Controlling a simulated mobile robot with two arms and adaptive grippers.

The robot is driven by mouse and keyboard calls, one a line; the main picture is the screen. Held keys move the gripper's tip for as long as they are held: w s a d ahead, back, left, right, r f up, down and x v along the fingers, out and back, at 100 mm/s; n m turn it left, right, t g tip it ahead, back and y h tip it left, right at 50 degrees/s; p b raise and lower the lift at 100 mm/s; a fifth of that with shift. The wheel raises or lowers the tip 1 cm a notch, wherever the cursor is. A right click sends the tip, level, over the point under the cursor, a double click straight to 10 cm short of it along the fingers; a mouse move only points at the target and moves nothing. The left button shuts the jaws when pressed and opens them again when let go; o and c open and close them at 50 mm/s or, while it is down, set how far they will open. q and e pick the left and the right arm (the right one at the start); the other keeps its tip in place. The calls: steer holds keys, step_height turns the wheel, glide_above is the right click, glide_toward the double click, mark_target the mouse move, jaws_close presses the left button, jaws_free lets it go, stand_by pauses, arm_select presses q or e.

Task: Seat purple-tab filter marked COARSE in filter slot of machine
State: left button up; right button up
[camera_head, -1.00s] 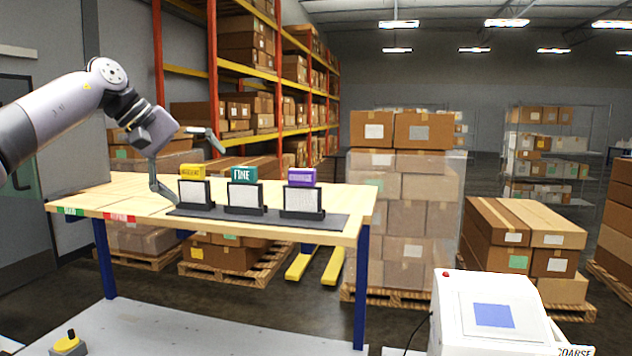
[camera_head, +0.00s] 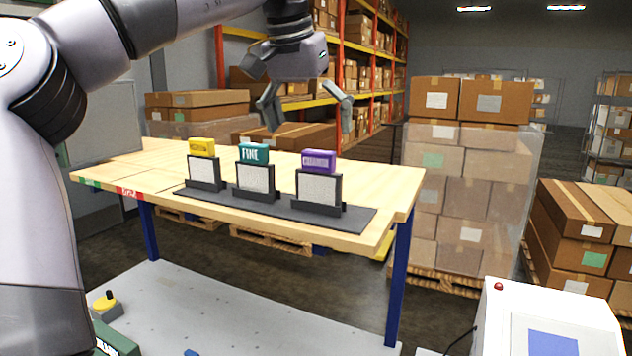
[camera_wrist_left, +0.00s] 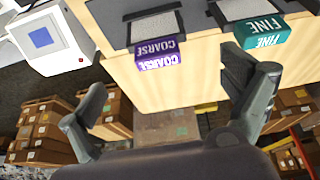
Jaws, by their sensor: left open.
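The purple-tab filter (camera_head: 318,178) stands upright in the right-hand place of a dark rack (camera_head: 345,217) on the wooden table. In the left wrist view its purple tab (camera_wrist_left: 160,57) reads COARSE. My left gripper (camera_head: 308,122) is open and empty, above and behind the rack, near the purple and teal tabs. In the left wrist view its fingers (camera_wrist_left: 172,112) are spread, with the purple tab beyond them and apart from them. The white machine (camera_head: 545,320) is at the lower right, partly cut off; its filter slot is not visible. My right gripper is not in view.
A teal-tab FINE filter (camera_head: 254,172) and a yellow-tab filter (camera_head: 203,165) stand in the same rack, left of the purple one. A grey surface (camera_head: 235,315) with a yellow-topped block (camera_head: 105,305) lies in front. The table's left part is clear.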

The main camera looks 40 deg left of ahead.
mark_target(319, 151)
arm_select(q)
steer(key=w+f, duration=0.2)
steer(key=f, duration=0.1)
steer(key=shift+w+a+f, duration=0.15)
steer(key=shift+w+f, duration=0.05)
steer(key=shift+w, duration=0.15)
steer(key=shift+w+a+f, duration=0.1)
steer(key=shift+w+f, duration=0.2)
steer(key=shift+f, duration=0.3)
steer(key=shift+s+f+p, duration=0.1)
steer(key=shift+f+p, duration=0.05)
steer(key=shift+p, duration=0.2)
steer(key=x, duration=0.1)
steer(key=p+x, duration=0.1)
steer(key=x, duration=0.2)
steer(key=shift+s+f+p, duration=0.15)
steer(key=shift+s+p, duration=0.1)
steer(key=shift+p, duration=0.15)
steer(key=shift+w+f, duration=0.15)
steer(key=shift+f, duration=0.1)
steer(key=shift+c, duration=1)
steer(key=c, duration=1.1)
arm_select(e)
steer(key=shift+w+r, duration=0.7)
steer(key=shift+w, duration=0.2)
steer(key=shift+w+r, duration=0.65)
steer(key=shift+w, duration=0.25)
